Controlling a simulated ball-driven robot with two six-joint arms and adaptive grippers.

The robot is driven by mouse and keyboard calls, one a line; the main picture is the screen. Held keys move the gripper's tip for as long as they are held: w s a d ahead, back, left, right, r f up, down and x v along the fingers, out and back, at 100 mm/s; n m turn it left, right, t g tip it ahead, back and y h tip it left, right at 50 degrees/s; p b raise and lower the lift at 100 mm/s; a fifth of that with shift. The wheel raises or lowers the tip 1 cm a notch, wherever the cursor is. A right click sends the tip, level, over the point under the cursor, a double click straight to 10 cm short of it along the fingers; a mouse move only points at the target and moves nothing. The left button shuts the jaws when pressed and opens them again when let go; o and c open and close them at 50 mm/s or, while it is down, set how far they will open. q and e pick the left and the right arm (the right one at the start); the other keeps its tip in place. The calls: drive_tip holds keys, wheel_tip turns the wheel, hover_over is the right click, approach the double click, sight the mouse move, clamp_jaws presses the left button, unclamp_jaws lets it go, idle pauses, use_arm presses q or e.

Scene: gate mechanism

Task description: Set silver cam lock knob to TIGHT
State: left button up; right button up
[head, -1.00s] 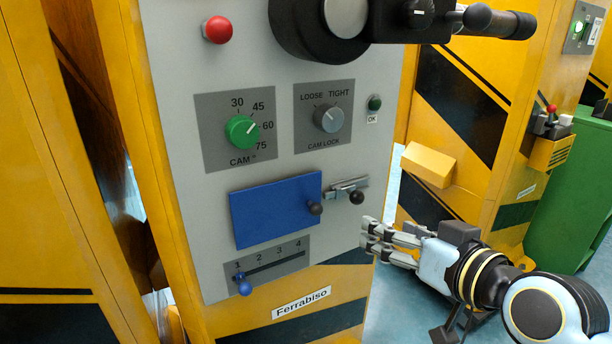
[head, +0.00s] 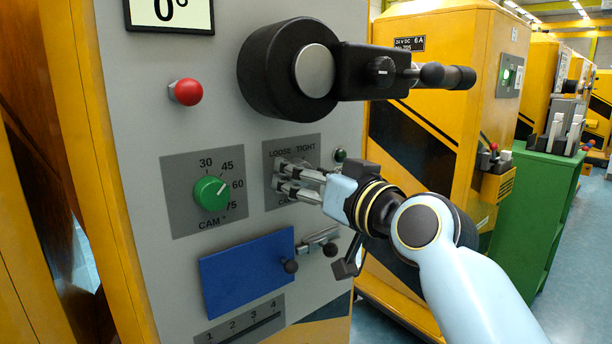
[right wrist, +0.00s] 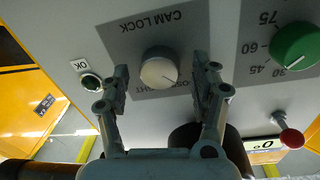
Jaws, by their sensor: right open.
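The silver cam lock knob (right wrist: 159,70) is round, on a grey plate (right wrist: 140,35) marked CAM LOCK, LOOSE and TIGHT. My left gripper is not in view.
The green cam dial (head: 211,193) sits left of the plate, and a small green OK light (head: 340,155) sits right. A large black crank (head: 275,70) juts out above. A blue door (head: 247,270) and latch knob (head: 330,249) lie below. A red button (head: 187,92) is upper left.

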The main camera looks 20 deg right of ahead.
drive_tip(key=shift+w, duration=0.1)
drive_tip(key=c, duration=1.2)
drive_tip(key=shift+d+m+g+y+p, duration=0.1)
drive_tip(key=shift+m+g+y+p, duration=0.15)
drive_tip(key=shift+m+p, duration=3.55)
drive_tip(key=shift+m+g+y+p, duration=0.15)
drive_tip(key=shift+m+g+p, duration=0.2)
drive_tip(key=shift+m+p, duration=3.4)
drive_tip(key=shift+m+b, duration=1)
drive_tip(key=shift+m, duration=0.15)
drive_tip(key=o, duration=1.2)
